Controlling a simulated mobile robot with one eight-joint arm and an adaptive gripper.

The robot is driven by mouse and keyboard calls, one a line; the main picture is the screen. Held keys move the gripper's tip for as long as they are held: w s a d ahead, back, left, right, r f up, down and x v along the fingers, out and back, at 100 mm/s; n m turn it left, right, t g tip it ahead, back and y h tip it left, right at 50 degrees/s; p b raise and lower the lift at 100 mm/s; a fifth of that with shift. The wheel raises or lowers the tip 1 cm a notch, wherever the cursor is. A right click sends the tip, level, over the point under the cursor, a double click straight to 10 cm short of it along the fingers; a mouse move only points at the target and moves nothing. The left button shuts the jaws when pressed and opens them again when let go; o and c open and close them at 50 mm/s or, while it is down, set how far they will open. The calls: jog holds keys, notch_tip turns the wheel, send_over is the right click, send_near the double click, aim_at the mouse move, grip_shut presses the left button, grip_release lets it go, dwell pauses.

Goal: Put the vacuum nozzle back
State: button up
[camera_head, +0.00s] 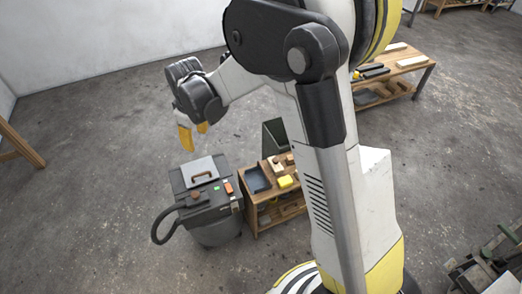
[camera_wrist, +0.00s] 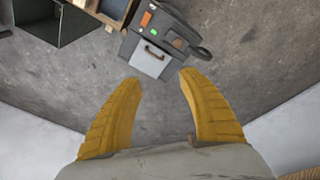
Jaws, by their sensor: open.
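A dark grey shop vacuum (camera_head: 222,226) stands on the floor, with a black hose (camera_head: 160,228) looping off its left side. A light grey flat piece with a brown handle (camera_head: 198,168) sits at its top; I cannot tell whether this is a lid or another part. In the wrist view the vacuum (camera_wrist: 178,32) is upper centre, with the grey piece (camera_wrist: 148,66) nearest me. I cannot make out the nozzle for certain in either view. My gripper (camera_head: 194,138), with yellow fingers, is open and empty, above and apart from the vacuum. Its spread fingers also show in the wrist view (camera_wrist: 158,78).
A low wooden cart (camera_head: 262,212) with a dark tray, blocks and a yellow item stands right of the vacuum. A dark green open bin (camera_head: 274,134) is behind it. A wooden bench (camera_head: 408,66) stands at the back right. The floor left of the vacuum is clear.

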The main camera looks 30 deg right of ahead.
jog(key=s+d+r+m+t, duration=0.1)
jog(key=s+d+r+m, duration=0.15)
jog(key=s+r, duration=0.4)
jog(key=s+d+r+m+t, duration=0.2)
jog(key=s+d+r, duration=0.1)
jog(key=s, duration=0.6)
jog(key=s+d+r+m+t, duration=0.1)
jog(key=s+d+r+m, duration=0.2)
jog(key=s, duration=0.6)
jog(key=shift+d+r+m+t, duration=0.4)
jog(key=shift+d+r, duration=0.2)
jog(key=shift+d, duration=0.5)
